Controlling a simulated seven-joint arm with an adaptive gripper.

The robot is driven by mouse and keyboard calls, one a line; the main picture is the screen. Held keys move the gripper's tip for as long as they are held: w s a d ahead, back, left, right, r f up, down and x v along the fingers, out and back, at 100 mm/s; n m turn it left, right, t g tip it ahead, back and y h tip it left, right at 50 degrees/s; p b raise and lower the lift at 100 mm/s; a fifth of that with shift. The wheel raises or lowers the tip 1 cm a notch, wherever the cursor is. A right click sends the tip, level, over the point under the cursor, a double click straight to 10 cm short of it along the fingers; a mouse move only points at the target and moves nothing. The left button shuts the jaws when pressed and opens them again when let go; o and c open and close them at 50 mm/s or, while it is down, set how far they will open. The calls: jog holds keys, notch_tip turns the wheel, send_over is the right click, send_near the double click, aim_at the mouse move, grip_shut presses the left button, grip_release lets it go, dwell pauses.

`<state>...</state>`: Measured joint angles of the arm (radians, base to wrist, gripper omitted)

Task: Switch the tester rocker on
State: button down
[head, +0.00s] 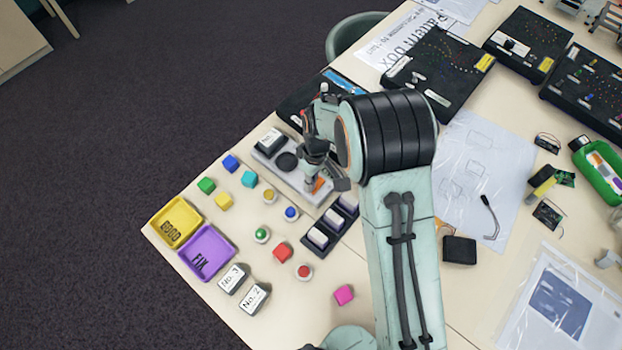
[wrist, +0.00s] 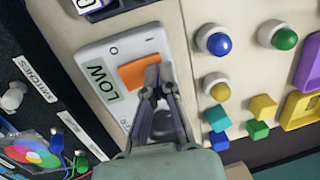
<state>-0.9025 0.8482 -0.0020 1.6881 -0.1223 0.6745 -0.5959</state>
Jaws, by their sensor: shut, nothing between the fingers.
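The tester (head: 262,155) is a pale grey panel under my arm in the head view; it also shows in the wrist view (wrist: 95,55). Its orange rocker (wrist: 138,70) sits near an O mark and a LOW label (wrist: 97,79). In the head view the rocker (head: 318,185) shows beside my fingertips. My gripper (wrist: 155,82) is shut and empty, its tips at the rocker's edge in the wrist view; I cannot tell if they touch. In the head view my gripper (head: 312,182) points down at the panel. My fingers partly hide a dark round pad (wrist: 163,124). The rocker's tilt is unclear.
A black rack with pale blocks (head: 318,237) stands close to the tester. Several coloured cubes and round buttons lie in front, with a yellow tray (head: 176,204) and a purple tray (head: 222,242). A dark board (wrist: 32,100) labelled SWITCHES lies beside the tester.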

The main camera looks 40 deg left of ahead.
jog(key=shift+w, duration=0.1)
jog(key=shift+w+r, duration=0.3)
jog(key=shift+w, duration=0.35)
jog(key=shift+r, duration=0.1)
notch_tip(320, 180, up, 14)
jog(key=s, duration=0.1)
jog(key=shift+s, duration=0.35)
dwell(0.5)
